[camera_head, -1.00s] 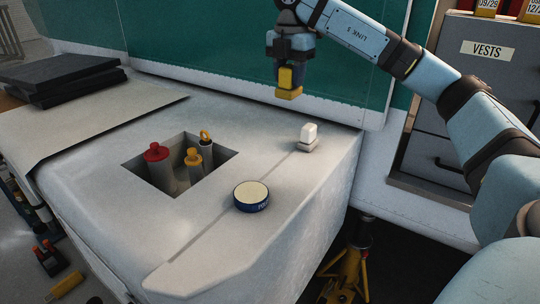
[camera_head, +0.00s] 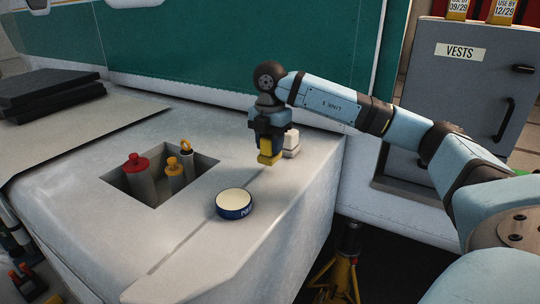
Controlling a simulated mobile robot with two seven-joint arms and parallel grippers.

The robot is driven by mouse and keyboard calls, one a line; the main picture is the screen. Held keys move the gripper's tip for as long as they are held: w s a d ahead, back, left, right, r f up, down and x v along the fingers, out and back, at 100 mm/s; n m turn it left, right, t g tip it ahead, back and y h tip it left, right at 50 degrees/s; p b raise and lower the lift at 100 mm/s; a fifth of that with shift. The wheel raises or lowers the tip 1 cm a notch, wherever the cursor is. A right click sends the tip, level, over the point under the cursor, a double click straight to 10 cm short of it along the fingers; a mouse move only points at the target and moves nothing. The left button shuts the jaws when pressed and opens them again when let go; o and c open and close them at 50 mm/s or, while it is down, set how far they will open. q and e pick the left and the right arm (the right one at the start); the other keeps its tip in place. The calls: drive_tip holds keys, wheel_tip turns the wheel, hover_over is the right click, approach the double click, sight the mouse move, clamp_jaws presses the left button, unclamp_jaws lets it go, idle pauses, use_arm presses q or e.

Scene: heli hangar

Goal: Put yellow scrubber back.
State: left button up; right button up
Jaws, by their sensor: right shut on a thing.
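The yellow scrubber (camera_head: 268,151) is in my right gripper (camera_head: 267,146), which is shut on it and points downward. The scrubber hangs close over the grey-white surface (camera_head: 300,190); I cannot tell whether it touches. A white scrubber-like block (camera_head: 291,145) stands just right of and behind it, partly hidden by the gripper. A round blue tin with a pale top (camera_head: 235,202) sits in front and to the left. My left gripper is not in view.
A square recess (camera_head: 124,187) in the surface holds a red-topped cylinder (camera_head: 138,166) and two yellow-topped ones (camera_head: 174,170). Dark flat slabs (camera_head: 45,90) lie at the far left. A green wall (camera_head: 220,50) rises behind, and a grey VESTS cabinet (camera_head: 450,80) stands right.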

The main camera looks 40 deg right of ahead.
sight(270, 156)
wheel_tip(270, 156, down, 4)
drive_tip(key=shift+r, duration=0.2)
drive_tip(key=shift+f, duration=0.2)
drive_tip(key=o, duration=0.8)
